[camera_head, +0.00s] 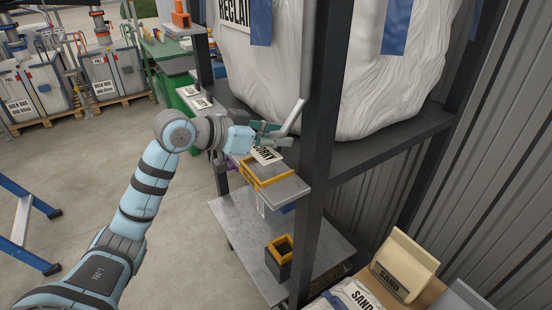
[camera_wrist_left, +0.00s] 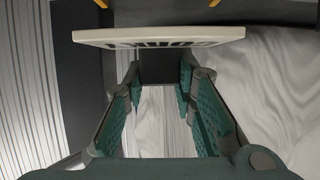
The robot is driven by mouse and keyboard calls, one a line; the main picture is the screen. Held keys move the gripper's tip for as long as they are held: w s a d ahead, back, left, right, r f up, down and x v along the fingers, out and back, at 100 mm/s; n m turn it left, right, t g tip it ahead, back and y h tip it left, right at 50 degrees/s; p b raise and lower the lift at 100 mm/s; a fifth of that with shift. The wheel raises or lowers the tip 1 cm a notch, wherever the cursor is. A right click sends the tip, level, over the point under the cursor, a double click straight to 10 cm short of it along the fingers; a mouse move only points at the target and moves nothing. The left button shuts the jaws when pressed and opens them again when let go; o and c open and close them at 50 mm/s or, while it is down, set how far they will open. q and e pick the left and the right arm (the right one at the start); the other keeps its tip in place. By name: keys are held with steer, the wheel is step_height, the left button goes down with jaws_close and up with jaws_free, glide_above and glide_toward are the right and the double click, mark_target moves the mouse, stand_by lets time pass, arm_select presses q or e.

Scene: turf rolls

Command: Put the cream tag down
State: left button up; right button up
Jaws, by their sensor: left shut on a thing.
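The cream tag (camera_head: 266,156) with dark lettering shows just below my left gripper (camera_head: 270,131) in the head view, above a small grey ledge. In the left wrist view the tag (camera_wrist_left: 160,36) is seen nearly edge-on, beyond the fingertips. The left gripper (camera_wrist_left: 160,72) is shut on the tag by a dark block between its fingertips. I cannot tell whether the tag touches the ledge. My right gripper is not in view.
The grey ledge (camera_head: 289,191) has an orange frame (camera_head: 262,177) on it. A dark rack post (camera_head: 318,150) stands close at the right. A lower metal shelf (camera_head: 250,240) holds a black and orange box (camera_head: 279,262). A large white bag (camera_head: 385,90) sits behind.

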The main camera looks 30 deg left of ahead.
mark_target(266, 154)
arm_select(q)
step_height(266, 154, down, 4)
steer(key=shift+s+f+b, duration=0.1)
steer(key=shift+f+b, duration=0.15)
steer(key=shift+b, duration=0.05)
steer(key=o, duration=0.9)
steer(key=shift+o, duration=0.2)
